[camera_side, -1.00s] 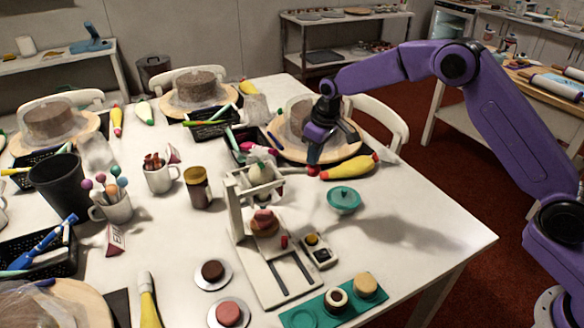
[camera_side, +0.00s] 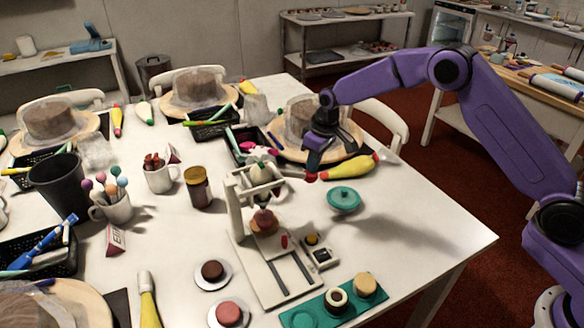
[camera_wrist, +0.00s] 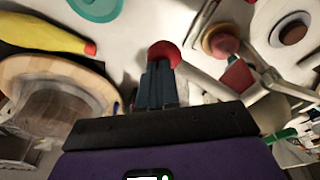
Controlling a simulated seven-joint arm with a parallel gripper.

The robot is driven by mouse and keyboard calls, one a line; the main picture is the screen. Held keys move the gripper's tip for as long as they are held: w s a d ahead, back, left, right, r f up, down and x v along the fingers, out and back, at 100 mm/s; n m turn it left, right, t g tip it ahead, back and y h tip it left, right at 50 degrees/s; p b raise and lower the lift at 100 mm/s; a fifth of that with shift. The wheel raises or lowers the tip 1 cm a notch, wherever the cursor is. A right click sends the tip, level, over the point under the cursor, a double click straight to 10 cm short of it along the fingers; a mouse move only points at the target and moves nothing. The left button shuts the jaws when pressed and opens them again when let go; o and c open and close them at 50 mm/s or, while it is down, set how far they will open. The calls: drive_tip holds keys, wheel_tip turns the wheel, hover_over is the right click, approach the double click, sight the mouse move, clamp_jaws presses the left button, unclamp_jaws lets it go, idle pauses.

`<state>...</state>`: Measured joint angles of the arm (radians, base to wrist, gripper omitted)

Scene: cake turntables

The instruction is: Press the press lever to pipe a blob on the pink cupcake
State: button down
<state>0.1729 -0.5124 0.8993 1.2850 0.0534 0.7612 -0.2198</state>
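The white press (camera_side: 236,215) stands upright near the table's middle with a piping bag (camera_side: 260,173) in its frame. The press lever's red knob (camera_side: 311,177) is at the right of the frame, and it shows in the wrist view (camera_wrist: 165,52). My gripper (camera_side: 312,169) is above the knob, fingertips down at it. In the wrist view its fingers (camera_wrist: 158,74) are together, with the knob at their tips; contact looks likely. The pink cupcake (camera_side: 264,223) is on the press base under the bag. The nozzle end is close above it; I cannot tell whether a blob is there.
A yellow piping bag (camera_side: 350,168) lies just right of my gripper. A teal stand (camera_side: 344,200) is in front of it. A cake on a wooden turntable (camera_side: 345,152) is behind. A small button box (camera_side: 320,252) sits beside the press. The table's right part is clear.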

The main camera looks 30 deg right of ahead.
drive_tip(key=shift+d+f, duration=0.1)
drive_tip(key=shift+f, duration=0.95)
drive_tip(key=shift+r, duration=0.1)
idle(5.3)
drive_tip(key=shift+r, duration=0.35)
drive_tip(key=w+v, duration=0.1)
drive_tip(key=v, duration=0.7)
drive_tip(key=shift+w+a+r, duration=0.2)
drive_tip(key=shift+a+r, duration=0.05)
drive_tip(key=shift+a, duration=0.25)
